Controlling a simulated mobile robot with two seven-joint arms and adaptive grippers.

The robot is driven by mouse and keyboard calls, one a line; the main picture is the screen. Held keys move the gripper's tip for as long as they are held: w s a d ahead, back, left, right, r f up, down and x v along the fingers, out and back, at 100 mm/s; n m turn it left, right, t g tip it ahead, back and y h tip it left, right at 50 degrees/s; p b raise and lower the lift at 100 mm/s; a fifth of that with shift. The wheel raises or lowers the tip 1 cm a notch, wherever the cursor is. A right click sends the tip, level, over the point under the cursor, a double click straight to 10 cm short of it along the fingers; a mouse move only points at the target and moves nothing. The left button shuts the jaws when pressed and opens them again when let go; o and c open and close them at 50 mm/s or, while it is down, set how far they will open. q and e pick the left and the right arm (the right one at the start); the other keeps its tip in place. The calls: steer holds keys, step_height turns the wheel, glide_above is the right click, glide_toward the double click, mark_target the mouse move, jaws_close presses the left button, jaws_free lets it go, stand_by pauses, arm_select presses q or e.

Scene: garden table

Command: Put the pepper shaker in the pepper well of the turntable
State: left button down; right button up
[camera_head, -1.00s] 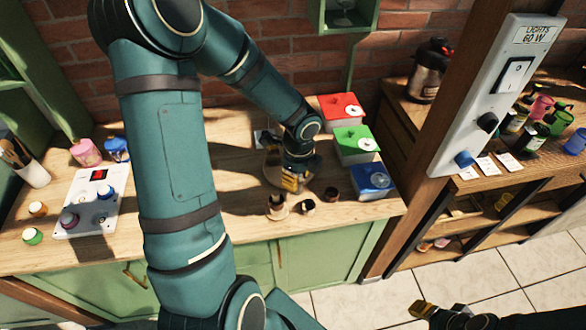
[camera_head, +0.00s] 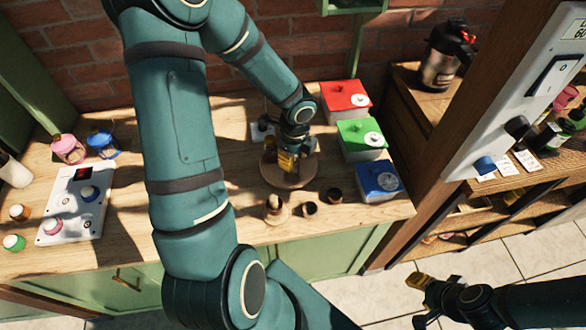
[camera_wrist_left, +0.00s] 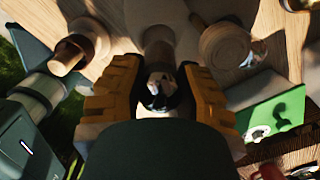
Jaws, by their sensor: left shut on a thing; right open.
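The turntable (camera_head: 306,172) is a round wooden disc on the garden table, left of the coloured boxes. My left gripper (camera_head: 287,162) is over its back part, fingers pointing down. In the left wrist view its yellow fingers (camera_wrist_left: 158,95) are shut on a small, dark, shiny-topped object, which I take as the pepper shaker (camera_wrist_left: 160,85). The fingers hide most of it, and I cannot tell whether it touches the turntable or sits in a well. My right gripper (camera_head: 421,299) is open and empty, low at the right, away from the table.
Red (camera_head: 345,98), green (camera_head: 358,142) and blue (camera_head: 378,182) boxes stand right of the turntable. A wooden piece (camera_head: 275,206) and small dark cups (camera_head: 310,209) stand in front. A control panel (camera_head: 72,215) and pink and blue jars lie left.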

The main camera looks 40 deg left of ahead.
arm_select(q)
steer(key=shift+f+b, duration=0.55)
steer(key=shift+f, duration=1.75)
steer(key=shift+r, duration=0.1)
steer(key=c, duration=0.7)
jaws_free()
steer(key=shift+c, duration=0.2)
